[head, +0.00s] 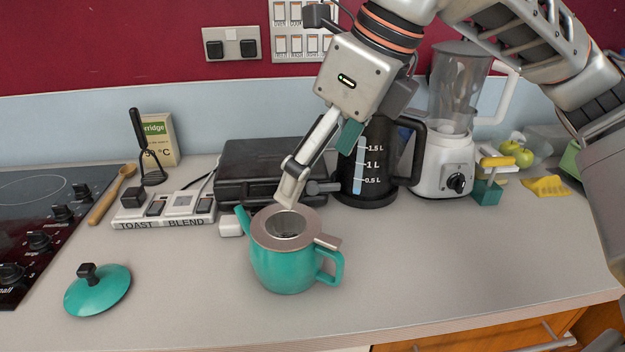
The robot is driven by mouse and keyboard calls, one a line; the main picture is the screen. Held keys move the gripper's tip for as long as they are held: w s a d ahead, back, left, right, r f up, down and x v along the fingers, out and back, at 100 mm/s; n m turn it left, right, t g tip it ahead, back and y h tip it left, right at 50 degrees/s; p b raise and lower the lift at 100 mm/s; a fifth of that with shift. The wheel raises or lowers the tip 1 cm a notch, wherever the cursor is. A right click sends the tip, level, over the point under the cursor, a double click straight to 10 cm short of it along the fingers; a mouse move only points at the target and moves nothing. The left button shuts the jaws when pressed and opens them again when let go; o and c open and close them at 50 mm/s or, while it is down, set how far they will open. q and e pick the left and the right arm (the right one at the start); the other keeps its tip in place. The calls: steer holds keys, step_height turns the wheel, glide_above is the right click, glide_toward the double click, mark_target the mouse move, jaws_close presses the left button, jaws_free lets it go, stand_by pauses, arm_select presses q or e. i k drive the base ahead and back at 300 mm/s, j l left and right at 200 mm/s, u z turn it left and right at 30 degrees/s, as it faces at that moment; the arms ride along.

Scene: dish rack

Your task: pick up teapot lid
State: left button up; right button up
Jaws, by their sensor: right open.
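The teapot lid (97,291) is teal with a dark square knob. It lies on the counter at the front left, beside the hob and apart from the teapot. The teal teapot (282,268) stands upright at the centre, its spout to the left and its handle to the right. A metal strainer (284,229) with a wide rim sits in its top opening. My right gripper (300,191) is open, just above and behind the strainer's back rim, well to the right of the lid. I cannot tell whether a finger touches the rim. My left gripper is out of view.
A black hob (60,190) with knobs is at the left. Behind the teapot stand a switch panel (165,212), a black grill (262,160), a kettle (380,160) and a blender (445,165). The counter between lid and teapot is clear.

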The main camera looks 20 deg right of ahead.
mark_target(96, 289)
steer(key=k, duration=1)
